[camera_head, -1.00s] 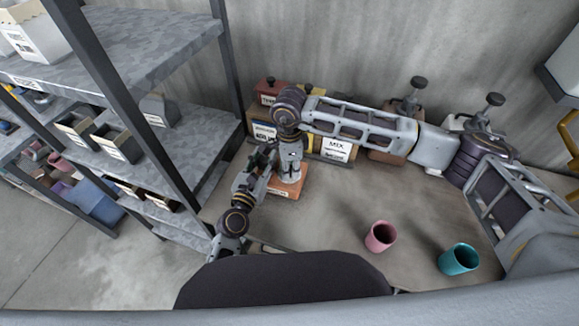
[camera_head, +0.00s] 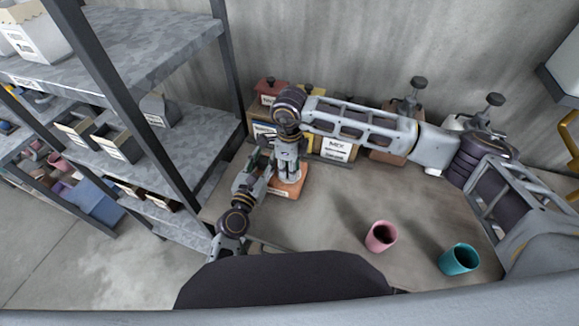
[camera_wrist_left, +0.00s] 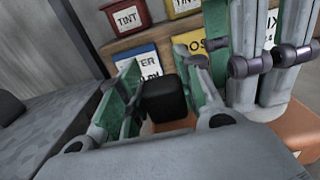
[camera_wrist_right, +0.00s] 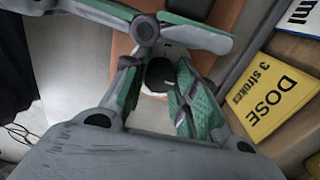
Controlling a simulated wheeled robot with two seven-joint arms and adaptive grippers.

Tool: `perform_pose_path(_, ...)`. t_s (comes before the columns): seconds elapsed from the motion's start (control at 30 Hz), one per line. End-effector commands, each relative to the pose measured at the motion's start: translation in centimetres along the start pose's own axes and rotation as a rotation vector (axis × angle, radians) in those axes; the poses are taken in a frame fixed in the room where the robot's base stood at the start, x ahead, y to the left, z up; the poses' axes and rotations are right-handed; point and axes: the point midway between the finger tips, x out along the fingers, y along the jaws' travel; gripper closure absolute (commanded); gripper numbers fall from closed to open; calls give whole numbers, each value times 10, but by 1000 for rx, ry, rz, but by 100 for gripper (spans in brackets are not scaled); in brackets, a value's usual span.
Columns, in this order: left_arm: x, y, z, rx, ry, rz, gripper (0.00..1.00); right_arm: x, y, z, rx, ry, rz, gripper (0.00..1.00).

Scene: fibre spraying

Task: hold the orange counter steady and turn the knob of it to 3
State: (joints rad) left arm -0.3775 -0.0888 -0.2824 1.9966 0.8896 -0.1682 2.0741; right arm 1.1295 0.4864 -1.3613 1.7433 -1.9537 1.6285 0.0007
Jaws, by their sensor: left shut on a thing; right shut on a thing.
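The orange counter (camera_head: 284,188) stands on the table near its left edge, below the right wrist. Its orange body also shows in the right wrist view (camera_wrist_right: 122,48). My left gripper (camera_wrist_left: 158,103) is shut on a black block-like part (camera_wrist_left: 166,100) at the counter's side. My right gripper (camera_wrist_right: 158,78) points down from above and is shut on the knob; a pale round part with a dark centre (camera_wrist_right: 158,72) shows between its fingers. The fingers hide most of the knob, and I cannot read its setting or any marks.
Labelled bins stand behind the counter, one marked MIX (camera_head: 337,148) and a yellow sign marked DOSE (camera_wrist_right: 272,95). A pink cup (camera_head: 381,236) and a teal cup (camera_head: 459,259) stand at the front right. A grey shelf (camera_head: 165,120) rises close on the left.

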Motion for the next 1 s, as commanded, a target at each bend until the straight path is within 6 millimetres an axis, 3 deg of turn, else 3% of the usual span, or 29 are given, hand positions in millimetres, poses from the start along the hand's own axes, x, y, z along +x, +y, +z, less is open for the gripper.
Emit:
perform_pose_path(0.27,0,0,-1,0,1,-1,100,-1,-1,0,0,-2,-2,96)
perform_pose_path(0.3,0,0,-1,0,1,-1,100,-1,-1,0,0,-1,-2,69)
perform_pose_path(0.37,0,0,-1,0,2,-1,100,-1,-1,0,0,-1,-2,62)
perform_pose_path(0.77,0,0,-1,0,1,-1,100,-2,0,0,-1,-1,-1,61)
perform_pose_path(1.0,0,0,-1,0,1,-1,100,-17,0,0,-1,-1,-1,61)
